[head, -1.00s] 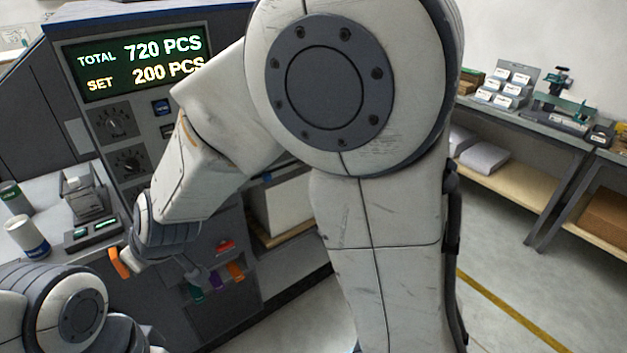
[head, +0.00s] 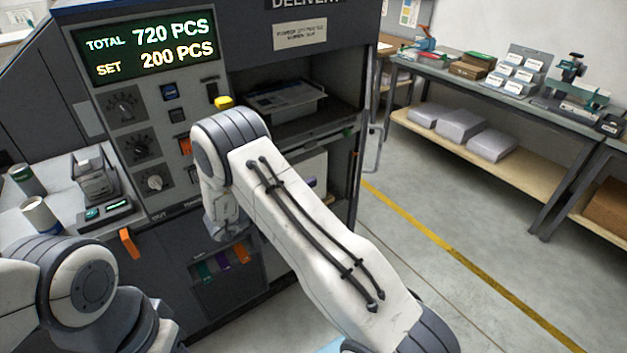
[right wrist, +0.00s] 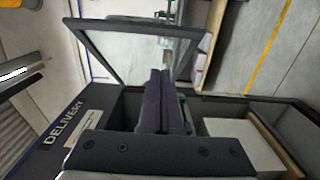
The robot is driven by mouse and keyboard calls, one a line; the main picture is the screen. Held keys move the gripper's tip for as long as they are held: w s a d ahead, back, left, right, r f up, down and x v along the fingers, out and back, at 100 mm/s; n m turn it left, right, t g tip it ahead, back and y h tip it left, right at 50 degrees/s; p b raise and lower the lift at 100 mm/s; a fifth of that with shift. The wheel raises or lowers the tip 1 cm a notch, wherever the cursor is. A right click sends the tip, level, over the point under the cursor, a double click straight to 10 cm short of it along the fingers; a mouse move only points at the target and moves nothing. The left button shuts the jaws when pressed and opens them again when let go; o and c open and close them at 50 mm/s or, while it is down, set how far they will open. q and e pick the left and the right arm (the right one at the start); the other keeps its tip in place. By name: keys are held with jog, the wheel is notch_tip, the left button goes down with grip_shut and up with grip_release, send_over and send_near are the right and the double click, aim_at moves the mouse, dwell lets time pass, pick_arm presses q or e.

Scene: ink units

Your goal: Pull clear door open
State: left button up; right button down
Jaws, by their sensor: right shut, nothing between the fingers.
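The clear door, a see-through pane in a grey frame, shows in the right wrist view (right wrist: 140,27), swung out from the delivery bay. In the head view its edge (head: 375,150) shows at the machine's right side, past the bay. My right gripper (right wrist: 160,74) shows in the right wrist view with its two dark fingers shut together and empty. They point toward the door, in front of the bay; I cannot tell whether they touch it. In the head view my right forearm hides this gripper. My left arm shows at lower left, its gripper out of view.
The delivery bay (head: 345,92) holds a tray of papers (head: 285,100). The control panel (head: 130,130) with display and knobs is to its left. A bench (head: 480,90) stands at the right. The floor (head: 440,220) between is clear.

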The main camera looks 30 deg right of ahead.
jog(key=s+d+p, duration=0.2)
jog(key=d+p, duration=0.2)
jog(key=d, duration=0.6)
jog(key=shift+d+p, duration=0.35)
jog(key=shift+p, duration=0.05)
